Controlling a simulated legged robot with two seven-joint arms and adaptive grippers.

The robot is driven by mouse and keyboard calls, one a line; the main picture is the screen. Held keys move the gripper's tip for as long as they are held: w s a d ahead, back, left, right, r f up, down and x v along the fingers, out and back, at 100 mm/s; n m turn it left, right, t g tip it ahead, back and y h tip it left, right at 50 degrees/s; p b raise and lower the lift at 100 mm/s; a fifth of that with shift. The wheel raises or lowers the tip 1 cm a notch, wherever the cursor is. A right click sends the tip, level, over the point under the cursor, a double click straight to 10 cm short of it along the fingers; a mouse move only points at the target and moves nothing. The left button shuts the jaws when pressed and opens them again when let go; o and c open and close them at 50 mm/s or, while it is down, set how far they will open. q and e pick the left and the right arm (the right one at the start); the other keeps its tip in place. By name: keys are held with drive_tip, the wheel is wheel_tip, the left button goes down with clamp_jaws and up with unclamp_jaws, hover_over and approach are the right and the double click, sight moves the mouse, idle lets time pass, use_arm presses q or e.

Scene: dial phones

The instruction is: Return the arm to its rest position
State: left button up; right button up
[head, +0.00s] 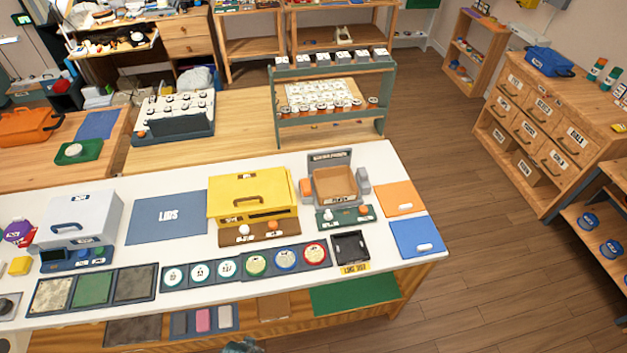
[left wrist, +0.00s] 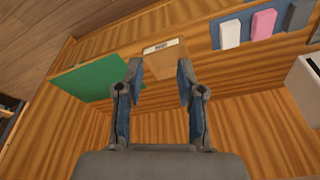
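My left gripper (left wrist: 159,80) is open, with its two fingers spread apart and nothing held between them. It faces the wooden lower shelf of the counter. A brown board (left wrist: 162,62) with a white label lies beyond the fingertips, and it also shows in the head view (head: 273,306). A small grey-blue part, probably of this gripper (head: 241,346), shows at the bottom edge of the head view, in front of the counter; most of the arm is out of frame. My right gripper is in neither view.
The white counter (head: 205,296) holds a yellow box (head: 250,192), a blue mat (head: 167,218) and a row of round dials. On the lower shelf lie a green mat (head: 355,293) and small grey, pink and white blocks. Open floor (head: 480,250) is at the right.

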use_arm(q)
drive_tip(key=s+f+g, duration=0.1)
drive_tip(key=s+f, duration=0.2)
drive_tip(key=f, duration=0.5)
drive_tip(key=s+f, duration=0.3)
drive_tip(key=f, duration=0.4)
drive_tip(key=s+a+f, duration=0.3)
drive_tip(key=s+f, duration=0.8)
drive_tip(key=s, duration=0.3)
drive_tip(key=shift+s+g, duration=0.35)
drive_tip(key=shift+g, duration=0.05)
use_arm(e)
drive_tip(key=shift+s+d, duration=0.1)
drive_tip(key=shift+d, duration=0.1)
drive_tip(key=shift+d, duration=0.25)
